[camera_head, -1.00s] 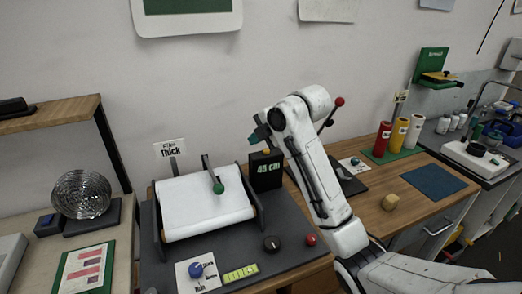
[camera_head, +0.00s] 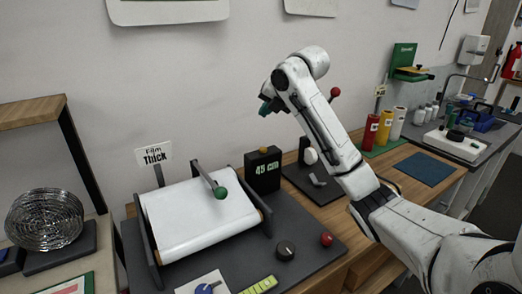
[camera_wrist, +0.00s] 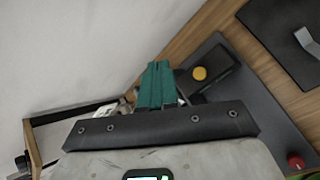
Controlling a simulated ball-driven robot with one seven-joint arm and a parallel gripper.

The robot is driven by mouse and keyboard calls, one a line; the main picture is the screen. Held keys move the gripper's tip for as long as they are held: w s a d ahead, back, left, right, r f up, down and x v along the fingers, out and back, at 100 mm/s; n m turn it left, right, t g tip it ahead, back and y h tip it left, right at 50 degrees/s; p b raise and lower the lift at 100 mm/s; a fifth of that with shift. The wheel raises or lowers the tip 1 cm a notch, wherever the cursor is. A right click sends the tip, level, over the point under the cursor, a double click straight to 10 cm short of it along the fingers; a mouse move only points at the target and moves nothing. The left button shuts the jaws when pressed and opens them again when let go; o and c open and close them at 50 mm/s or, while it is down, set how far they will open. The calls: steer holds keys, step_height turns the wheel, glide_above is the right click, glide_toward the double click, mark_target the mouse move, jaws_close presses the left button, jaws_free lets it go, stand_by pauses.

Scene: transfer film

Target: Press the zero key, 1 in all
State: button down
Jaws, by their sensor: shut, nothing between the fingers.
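A black display box (camera_head: 262,172) reading "45 cm" stands at the back of the dark machine base, right of the white film roll. A yellow key (camera_head: 264,149) sits on top of the box; I see no zero mark on it. The yellow key also shows in the wrist view (camera_wrist: 199,74), to the right of the green fingers. My gripper (camera_head: 265,106) is in the air above the box, apart from the key. In the wrist view its green fingers (camera_wrist: 157,84) are shut together and empty.
A black dial (camera_head: 285,250) and a red knob (camera_head: 327,239) are on the base in front. A "Film Thick" sign (camera_head: 154,155) stands left. The wall is close behind.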

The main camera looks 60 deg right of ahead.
mark_target(266, 149)
steer(key=shift+f, duration=0.2)
step_height(266, 149, down, 8)
steer(key=b, duration=0.6)
steer(key=shift+f, duration=0.25)
steer(key=shift+f, duration=0.1)
stand_by(1.6)
steer(key=shift+f+b, duration=0.3)
steer(key=shift+b, duration=0.05)
steer(key=shift+f+b, duration=0.35)
steer(key=shift+f, duration=0.2)
stand_by(0.6)
steer(key=shift+r, duration=0.1)
steer(key=shift+r+p, duration=0.7)
steer(key=shift+r, duration=0.2)
steer(key=shift+r+p, duration=1.8)
steer(key=shift+r, duration=0.7)
